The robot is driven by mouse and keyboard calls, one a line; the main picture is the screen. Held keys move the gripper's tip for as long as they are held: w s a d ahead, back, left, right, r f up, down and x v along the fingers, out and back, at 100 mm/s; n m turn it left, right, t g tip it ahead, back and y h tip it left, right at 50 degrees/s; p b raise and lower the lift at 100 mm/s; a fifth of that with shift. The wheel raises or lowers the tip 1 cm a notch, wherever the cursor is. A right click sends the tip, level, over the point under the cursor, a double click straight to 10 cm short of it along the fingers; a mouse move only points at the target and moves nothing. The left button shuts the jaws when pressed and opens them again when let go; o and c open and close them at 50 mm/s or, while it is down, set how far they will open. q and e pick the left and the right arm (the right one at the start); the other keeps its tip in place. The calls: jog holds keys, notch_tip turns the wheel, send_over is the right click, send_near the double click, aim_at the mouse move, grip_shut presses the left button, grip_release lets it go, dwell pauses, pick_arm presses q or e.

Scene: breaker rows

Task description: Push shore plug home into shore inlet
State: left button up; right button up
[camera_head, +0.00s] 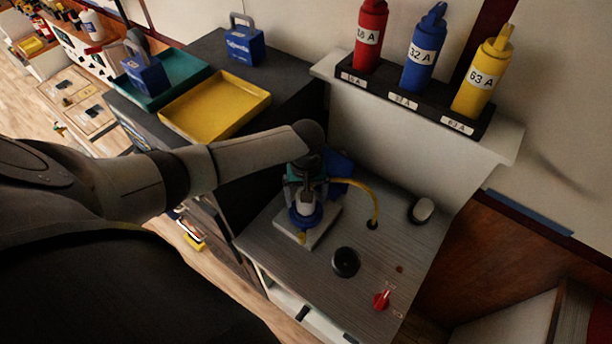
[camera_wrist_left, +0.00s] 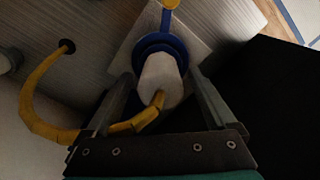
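The shore plug (camera_wrist_left: 158,78), a white body with a yellow cable from its back end, stands at the blue shore inlet (camera_wrist_left: 158,42) on a pale square plate. In the head view the plug (camera_head: 304,208) sits upright in the blue ring of the inlet (camera_head: 303,222); I cannot tell how deep it is. My left gripper (camera_wrist_left: 163,74) comes from behind the plug, one finger on each side. Its fingers are apart, with narrow gaps showing beside the white body. In the head view the left gripper (camera_head: 305,188) hides part of the plug. My right gripper is not in view.
The yellow cable (camera_head: 372,195) arcs to a hole in the grey top. A black round knob (camera_head: 345,262), a red switch (camera_head: 381,299) and a pale oval piece (camera_head: 423,210) lie right of the inlet.

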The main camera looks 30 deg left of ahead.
pick_arm(q)
notch_tip(320, 180, up, 15)
jog(key=p, duration=0.1)
jog(key=shift+r, duration=0.15)
dwell(0.5)
jog(key=shift+s, duration=0.1)
dwell(0.4)
